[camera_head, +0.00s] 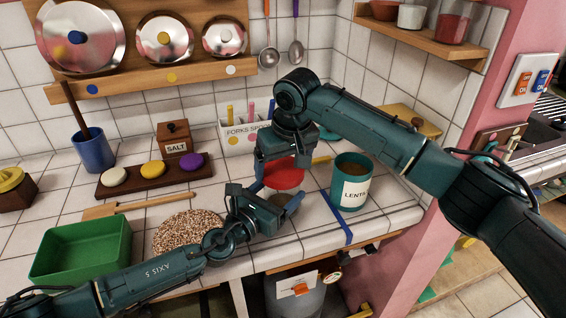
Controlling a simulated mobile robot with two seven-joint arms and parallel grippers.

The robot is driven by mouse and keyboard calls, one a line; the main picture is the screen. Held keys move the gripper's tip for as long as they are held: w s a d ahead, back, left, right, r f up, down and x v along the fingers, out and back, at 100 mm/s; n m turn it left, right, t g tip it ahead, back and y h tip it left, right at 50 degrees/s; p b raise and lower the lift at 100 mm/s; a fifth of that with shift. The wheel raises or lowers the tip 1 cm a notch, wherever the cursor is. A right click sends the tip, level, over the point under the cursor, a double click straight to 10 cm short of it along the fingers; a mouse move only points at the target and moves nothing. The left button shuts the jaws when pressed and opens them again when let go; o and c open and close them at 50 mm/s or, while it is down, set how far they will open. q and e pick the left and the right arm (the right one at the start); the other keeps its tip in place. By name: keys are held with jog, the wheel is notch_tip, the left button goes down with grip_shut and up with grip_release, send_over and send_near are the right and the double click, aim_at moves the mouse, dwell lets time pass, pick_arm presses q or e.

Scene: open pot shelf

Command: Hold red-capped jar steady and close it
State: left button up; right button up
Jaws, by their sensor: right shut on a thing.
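The jar's red cap (284,176) shows below my right gripper (280,168), which comes from above and is shut on the cap. I cannot tell whether these fingers press on the glass. The cap is over the jar's mouth, but whether it is seated on the rim is hidden.
A teal lentils canister (351,183) stands close right of the jar, with a blue strip (336,219) on the tiles. A woven round mat (187,231), green tray (82,249) and wooden spatula (140,206) lie left. A cutlery holder (236,139) stands behind. The counter's front edge is near.

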jog(key=shift+f, duration=0.55)
pick_arm(q)
jog(key=c, duration=0.5)
pick_arm(e)
jog(key=m, duration=0.1)
jog(key=m+h, duration=0.1)
jog(key=m, duration=0.3)
jog(key=shift+a, duration=0.25)
jog(key=m+h, duration=0.1)
jog(key=m, duration=0.4)
jog(key=shift+a+m+h, duration=0.15)
jog(key=shift+m+h, duration=0.25)
jog(key=m+g+h, duration=0.1)
jog(key=m, duration=0.4)
jog(key=shift+a+m, duration=0.1)
jog(key=shift+m, duration=0.3)
jog(key=m, duration=0.2)
jog(key=m+g, duration=0.1)
jog(key=m, duration=0.2)
jog(key=shift+w+m+g+h, duration=0.3)
jog(key=shift+w+m, duration=0.05)
jog(key=shift+m, duration=0.05)
pick_arm(q)
jog(key=shift+f, duration=0.1)
pick_arm(e)
jog(key=shift+m, duration=0.7)
jog(key=o, duration=0.7)
jog(key=shift+s, duration=0.1)
